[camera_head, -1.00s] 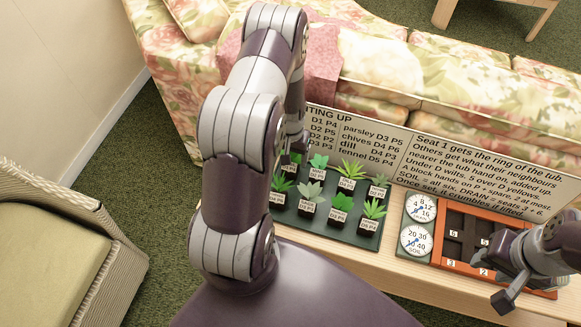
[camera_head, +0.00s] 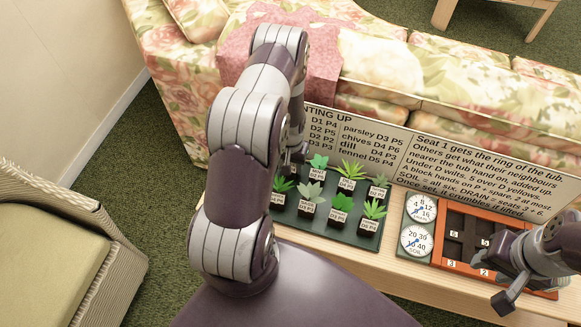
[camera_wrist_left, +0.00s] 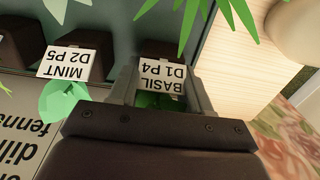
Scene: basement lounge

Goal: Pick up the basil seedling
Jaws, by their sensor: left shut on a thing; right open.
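The basil seedling (camera_wrist_left: 160,75) is a dark block with a white label reading BASIL D1 P4. Its green leaves show partly below the label in the left wrist view, partly covered by my gripper. My left gripper (camera_wrist_left: 161,88) is shut on it, one finger on each side of the label. In the head view my left gripper (camera_head: 297,153) is at the back left corner of the dark seedling tray (camera_head: 322,232), mostly behind my arm, and the basil is hidden there. My right gripper (camera_head: 503,288) is open and empty over the orange tub's front edge.
The mint seedling (camera_wrist_left: 72,65) stands beside the basil. Several other labelled seedlings sit in the tray. A lettered board (camera_head: 390,155) stands along the table's back. Two dials (camera_head: 416,240) and an orange-rimmed tub (camera_head: 438,245) are to the right.

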